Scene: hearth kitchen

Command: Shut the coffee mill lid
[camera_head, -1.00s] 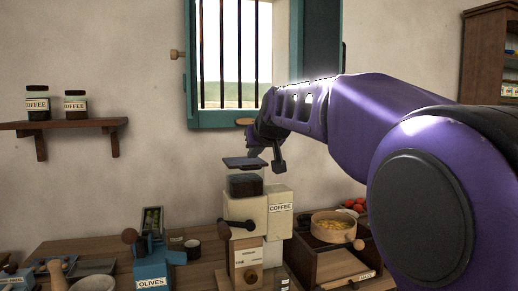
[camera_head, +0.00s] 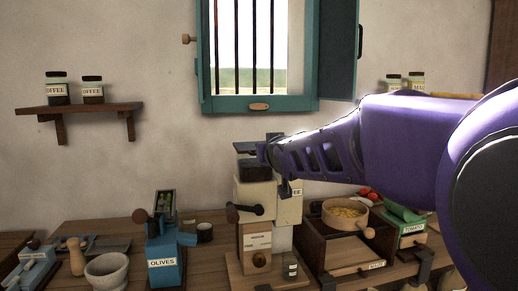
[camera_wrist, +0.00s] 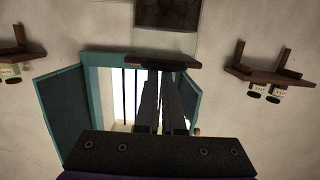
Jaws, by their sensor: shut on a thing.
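The coffee mill (camera_head: 252,196) stands on the counter, with a cream body, a dark hopper and a crank on its front. Its lid (camera_head: 246,147) shows as a dark, nearly level plate just above the hopper (camera_head: 252,167). My gripper (camera_head: 266,153) is at the right edge of the lid, shut on it; the arm hides part of the contact. In the wrist view, my fingers (camera_wrist: 160,98) are together and reach toward a thin brown plate (camera_wrist: 162,61), likely the lid seen edge-on. Whether the lid touches the hopper is hard to tell.
A cream coffee box (camera_head: 288,207) stands close behind the mill. A blue olive press (camera_head: 163,250) and mortar (camera_head: 107,268) are to the left. A wooden box with a bowl (camera_head: 345,213) is to the right. The barred window (camera_head: 250,55) is behind.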

